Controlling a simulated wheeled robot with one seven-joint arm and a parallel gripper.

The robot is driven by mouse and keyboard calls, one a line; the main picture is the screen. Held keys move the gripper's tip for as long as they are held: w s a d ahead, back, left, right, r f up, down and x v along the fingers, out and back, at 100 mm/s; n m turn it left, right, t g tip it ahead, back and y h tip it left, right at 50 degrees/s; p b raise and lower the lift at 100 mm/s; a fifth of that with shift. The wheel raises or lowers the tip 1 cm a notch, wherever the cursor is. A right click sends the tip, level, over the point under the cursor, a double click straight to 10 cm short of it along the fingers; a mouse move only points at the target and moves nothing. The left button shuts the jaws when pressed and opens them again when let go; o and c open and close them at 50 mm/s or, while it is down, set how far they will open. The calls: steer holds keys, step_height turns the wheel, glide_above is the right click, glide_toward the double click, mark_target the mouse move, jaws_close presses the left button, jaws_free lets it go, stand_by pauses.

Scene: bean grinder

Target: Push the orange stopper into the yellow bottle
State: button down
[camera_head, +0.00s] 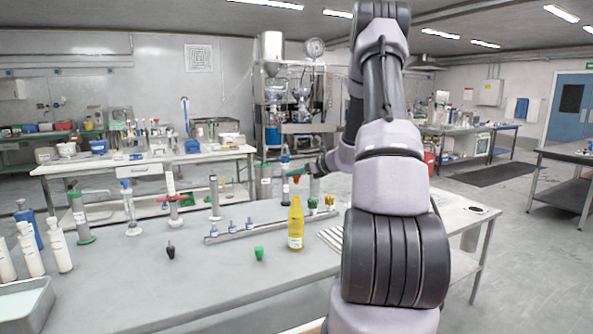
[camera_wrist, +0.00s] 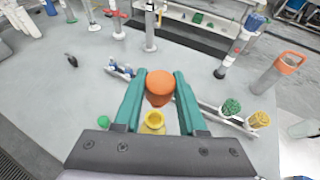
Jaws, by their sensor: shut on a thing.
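The yellow bottle (camera_head: 296,228) stands upright on the table, its mouth open at the top. In the wrist view its yellow mouth (camera_wrist: 153,121) shows just below the stopper, between my fingers. The orange stopper (camera_wrist: 160,86) is held between the two teal fingers of my gripper (camera_wrist: 160,90). In the head view the stopper (camera_head: 295,178) is above the bottle's neck, with a small gap between them. The stopper's lower end is partly hidden, so I cannot tell how exactly it lines up with the mouth.
A metal rail (camera_head: 270,227) with several small blue-topped pieces lies behind the bottle. A green stopper (camera_head: 259,253) and a black stopper (camera_head: 170,250) sit on the table to the left. Green and yellow capped items (camera_wrist: 245,112) stand to the right. Cylinders stand further back.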

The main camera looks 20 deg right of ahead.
steer(key=shift+f, duration=2.15)
steer(key=shift+f, duration=1.7)
steer(key=shift+c, duration=2)
jaws_free()
steer(key=v, duration=1)
steer(key=shift+s, duration=0.35)
steer(key=shift+d, duration=0.1)
